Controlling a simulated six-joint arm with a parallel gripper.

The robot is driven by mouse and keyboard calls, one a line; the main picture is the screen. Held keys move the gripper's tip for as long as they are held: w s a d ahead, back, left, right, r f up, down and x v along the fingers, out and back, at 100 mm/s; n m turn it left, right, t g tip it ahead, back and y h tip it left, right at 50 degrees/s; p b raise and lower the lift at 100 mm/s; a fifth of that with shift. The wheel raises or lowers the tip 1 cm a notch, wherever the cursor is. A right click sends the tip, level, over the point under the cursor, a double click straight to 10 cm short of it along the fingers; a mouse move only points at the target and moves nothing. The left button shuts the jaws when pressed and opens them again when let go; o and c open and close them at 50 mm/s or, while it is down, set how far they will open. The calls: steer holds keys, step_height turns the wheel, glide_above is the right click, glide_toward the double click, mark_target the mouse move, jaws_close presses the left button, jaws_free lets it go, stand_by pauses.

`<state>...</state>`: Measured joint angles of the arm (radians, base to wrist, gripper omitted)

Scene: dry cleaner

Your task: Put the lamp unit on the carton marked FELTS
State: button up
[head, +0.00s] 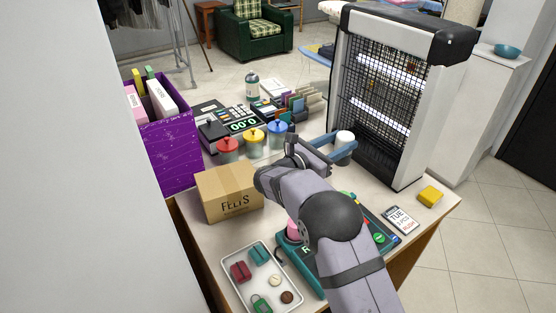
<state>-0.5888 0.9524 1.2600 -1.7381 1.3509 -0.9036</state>
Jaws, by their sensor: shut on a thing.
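The carton marked FELTS (230,194) stands closed on the table, left of my arm, with its flat top clear. My gripper (342,147) is above the table's far middle, right of and beyond the carton. Its blue fingers are shut on a small white rounded thing, which I take as the lamp unit (345,136). Its lower part is hidden by the near finger, and I cannot tell whether it touches the table.
A tall framed appliance (388,95) with glowing tubes stands close right of my gripper. Jars with red, yellow and blue lids (254,142) stand behind the carton. A purple box (168,150) is at left. A tray (236,262) with small items lies in front.

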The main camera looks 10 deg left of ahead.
steer(key=shift+d+f, duration=0.1)
steer(key=shift+d, duration=0.05)
step_height(320, 180, up, 17)
steer(key=s+d+n+t+y+b, duration=0.2)
steer(key=y+b, duration=0.1)
steer(key=b, duration=0.3)
steer(key=a+f+n+t+y, duration=0.1)
steer(key=a+f+n+y, duration=0.35)
steer(key=a+y, duration=0.3)
steer(key=a+f+n+t+y, duration=0.1)
steer(key=a+f+n+y, duration=0.4)
steer(key=a, duration=0.3)
steer(key=s+a+f+p, duration=0.3)
steer(key=s+a+p, duration=0.3)
steer(key=s+a, duration=0.6)
steer(key=a, duration=0.4)
steer(key=shift+s+m+p, duration=0.15)
steer(key=shift+m+p, duration=0.2)
steer(key=shift+f, duration=0.15)
